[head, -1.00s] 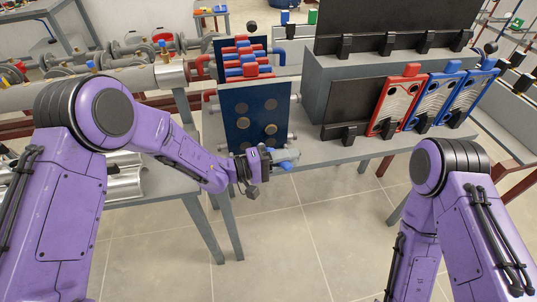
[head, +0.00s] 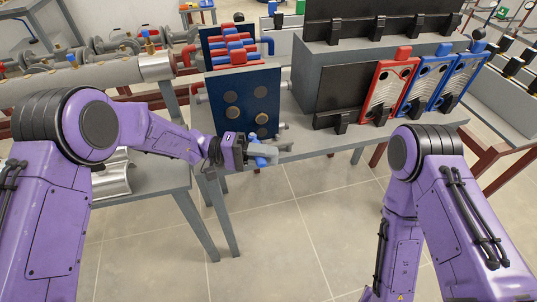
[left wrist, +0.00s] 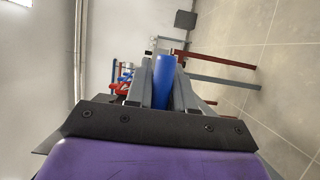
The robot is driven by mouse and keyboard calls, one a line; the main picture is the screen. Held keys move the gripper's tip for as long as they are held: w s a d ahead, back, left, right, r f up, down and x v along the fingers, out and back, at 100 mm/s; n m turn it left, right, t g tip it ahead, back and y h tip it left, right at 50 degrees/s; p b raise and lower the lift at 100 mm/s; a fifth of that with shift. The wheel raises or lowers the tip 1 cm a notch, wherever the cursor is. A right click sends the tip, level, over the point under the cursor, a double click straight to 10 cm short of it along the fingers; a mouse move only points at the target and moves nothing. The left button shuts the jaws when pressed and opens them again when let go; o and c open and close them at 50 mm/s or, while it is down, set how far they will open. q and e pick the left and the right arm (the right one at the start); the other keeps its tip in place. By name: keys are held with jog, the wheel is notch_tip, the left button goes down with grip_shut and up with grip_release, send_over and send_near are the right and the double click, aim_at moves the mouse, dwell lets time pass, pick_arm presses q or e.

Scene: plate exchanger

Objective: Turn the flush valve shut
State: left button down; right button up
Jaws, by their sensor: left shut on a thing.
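The blue flush valve handle (head: 265,151) is at the front edge of the bench, just below the dark blue exchanger plate. My left gripper (head: 256,154) is at the handle. In the left wrist view the blue handle (left wrist: 164,80) sits between the two grey fingers of my left gripper (left wrist: 163,88), which are shut on it. The valve body is mostly hidden behind the gripper, so I cannot tell its exact angle. My right forearm runs down out of the head view, and its gripper does not show.
The exchanger (head: 245,100), with red and blue plates and pipes, stands on the bench behind the valve. To the right, red and blue framed plates (head: 388,92) lean in a rack. A pipe line (head: 90,72) runs at left. Open floor lies in front.

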pick_arm(q)
jog(key=c, duration=1.1)
grip_release()
jog(key=shift+a, duration=0.1)
jog(key=shift+o, duration=0.2)
jog(key=w+a+b, duration=0.2)
jog(key=a, duration=0.8)
jog(key=shift+a, duration=0.2)
